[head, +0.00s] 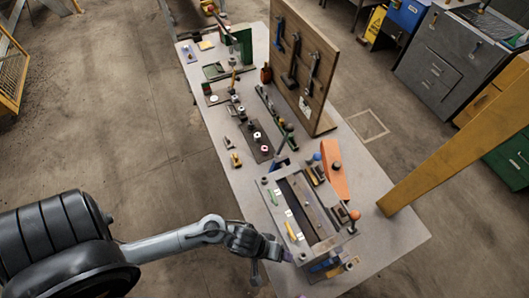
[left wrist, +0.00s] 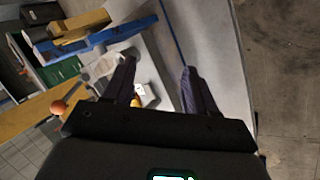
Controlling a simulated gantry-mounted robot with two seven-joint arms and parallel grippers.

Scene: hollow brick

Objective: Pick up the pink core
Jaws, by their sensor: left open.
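A small round piece with a pinkish tint (head: 257,135) sits on a dark strip (head: 260,145) in the middle of the table; it is too small to tell surely that it is the pink core. My left gripper (head: 284,252) is at the table's near left edge, beside the grey frame fixture (head: 318,208) and well away from that piece. In the left wrist view its two dark fingers (left wrist: 158,84) are apart, with nothing held between them. A white block and a yellow piece show beyond the fingers. My right gripper is in neither view.
The grey table (head: 205,150) carries several small parts and tools. An orange piece (head: 334,170) stands right of the fixture. An upright wooden tool board (head: 306,70) lines the far right edge.

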